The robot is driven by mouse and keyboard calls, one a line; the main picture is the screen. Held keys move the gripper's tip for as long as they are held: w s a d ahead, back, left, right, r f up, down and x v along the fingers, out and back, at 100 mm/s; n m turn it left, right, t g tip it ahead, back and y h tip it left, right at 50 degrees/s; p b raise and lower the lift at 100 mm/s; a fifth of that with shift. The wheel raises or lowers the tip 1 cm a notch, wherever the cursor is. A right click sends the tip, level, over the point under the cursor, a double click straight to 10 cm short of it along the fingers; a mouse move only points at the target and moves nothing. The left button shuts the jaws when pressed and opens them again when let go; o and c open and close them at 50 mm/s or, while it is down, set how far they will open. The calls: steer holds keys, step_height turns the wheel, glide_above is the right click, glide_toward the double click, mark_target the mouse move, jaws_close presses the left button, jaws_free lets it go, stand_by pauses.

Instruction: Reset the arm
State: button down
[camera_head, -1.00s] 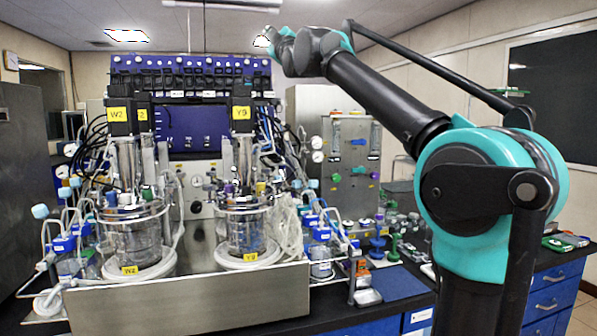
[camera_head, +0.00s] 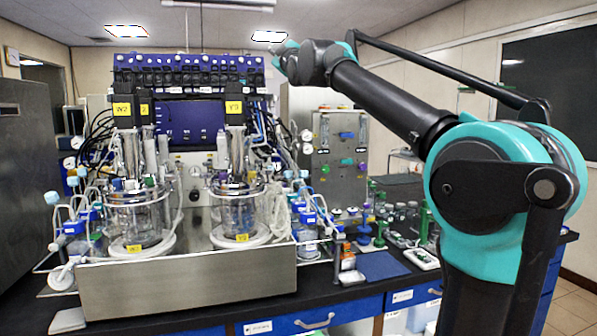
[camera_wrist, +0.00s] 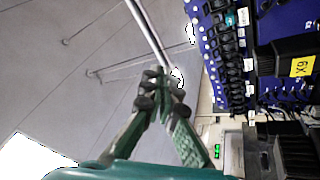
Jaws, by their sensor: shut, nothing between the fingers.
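The twin bioreactors, a left glass vessel (camera_head: 138,220) and a right glass vessel (camera_head: 236,215), stand in a steel tray (camera_head: 190,288) on the bench, apart from my arm.
A blue control rack (camera_head: 180,120) stands behind the vessels; its blue modules (camera_wrist: 225,60) lie at the right of the wrist view. A steel flowmeter panel (camera_head: 340,155) and small bottles stand right of the vessels. A grey cabinet (camera_head: 25,190) is at the left. Blue drawers (camera_head: 310,318) line the bench front.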

steer(key=s+d+f+m+g+h, duration=0.1)
steer(key=d+f+m+g+h, duration=0.3)
steer(key=f, duration=1)
steer(key=d+f+m+g, duration=0.1)
steer(key=d+f, duration=0.5)
steer(key=f, duration=0.8)
steer(key=s+d+f+m+g+h, duration=0.1)
steer(key=d+f+m+g+h, duration=0.3)
steer(key=f, duration=1.1)
steer(key=s+d+f+m+g, duration=0.2)
steer(key=s+d+f, duration=0.2)
steer(key=s+f, duration=0.6)
steer(key=s+d+f+m+g, duration=0.1)
steer(key=s+d+f, duration=0.4)
steer(key=f, duration=0.8)
steer(key=s+d+f+m+g, duration=0.3)
steer(key=s+f+g, duration=0.1)
steer(key=s+f, duration=1)
steer(key=s, duration=0.4)
steer(key=shift+s+f+g+h, duration=0.3)
steer(key=shift+s+f+h, duration=0.05)
steer(key=shift+h, duration=0.05)
steer(key=c, duration=2.3)
jaws_free()
steer(key=shift+d, duration=0.1)
